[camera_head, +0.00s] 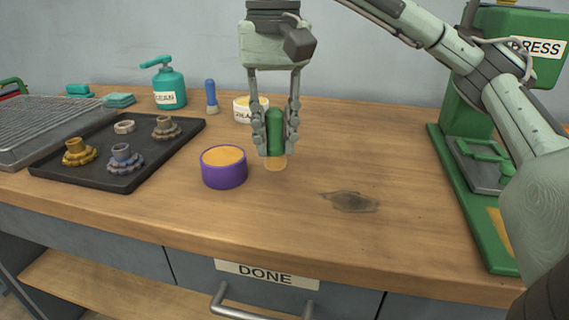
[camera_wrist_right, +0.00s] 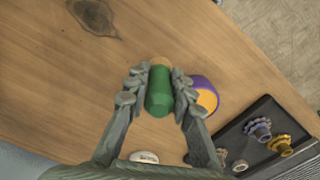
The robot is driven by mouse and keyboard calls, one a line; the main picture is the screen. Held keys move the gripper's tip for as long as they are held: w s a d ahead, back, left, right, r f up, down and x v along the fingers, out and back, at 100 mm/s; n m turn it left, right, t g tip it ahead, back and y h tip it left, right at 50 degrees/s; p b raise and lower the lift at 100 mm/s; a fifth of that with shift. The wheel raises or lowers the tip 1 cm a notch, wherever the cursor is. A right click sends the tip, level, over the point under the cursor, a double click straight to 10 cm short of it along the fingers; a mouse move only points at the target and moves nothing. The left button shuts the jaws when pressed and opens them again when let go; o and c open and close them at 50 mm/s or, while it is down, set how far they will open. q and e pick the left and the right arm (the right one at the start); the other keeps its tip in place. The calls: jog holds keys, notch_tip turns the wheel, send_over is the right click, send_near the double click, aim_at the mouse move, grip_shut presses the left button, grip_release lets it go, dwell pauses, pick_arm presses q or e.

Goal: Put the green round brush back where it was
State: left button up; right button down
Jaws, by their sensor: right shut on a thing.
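The green round brush (camera_head: 275,132) is upright between the fingers of my right gripper (camera_head: 275,135), its tan bristle end pointing down at the worktop. My right gripper is shut on it. In the right wrist view the brush (camera_wrist_right: 159,90) sits between both fingers of the gripper (camera_wrist_right: 159,95). I cannot tell whether its lower end touches the wood. A purple round tub (camera_head: 224,172) with an orange-tan top stands just left of the brush in the head view. My left gripper is not in view.
A black tray (camera_head: 105,181) with several gear-like parts lies at left. A white labelled tin (camera_head: 243,108), a blue-handled brush (camera_head: 211,97) and a teal pump bottle (camera_head: 168,88) stand behind. A green press (camera_head: 464,190) stands at right. The worktop's middle right is clear.

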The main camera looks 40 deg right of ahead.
aim_at(285, 161)
jog(key=shift+d+f, duration=0.55)
jog(key=shift+d, duration=0.3)
jog(key=shift+f, duration=0.2)
notch_tip(285, 161, down, 3)
jog(key=shift+d+f, duration=0.1)
jog(key=shift+f, duration=0.05)
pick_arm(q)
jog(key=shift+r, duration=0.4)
pick_arm(e)
jog(key=shift+f, duration=0.15)
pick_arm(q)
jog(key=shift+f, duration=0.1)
pick_arm(e)
jog(key=shift+f, duration=0.1)
jog(key=c, duration=1.3)
grip_release()
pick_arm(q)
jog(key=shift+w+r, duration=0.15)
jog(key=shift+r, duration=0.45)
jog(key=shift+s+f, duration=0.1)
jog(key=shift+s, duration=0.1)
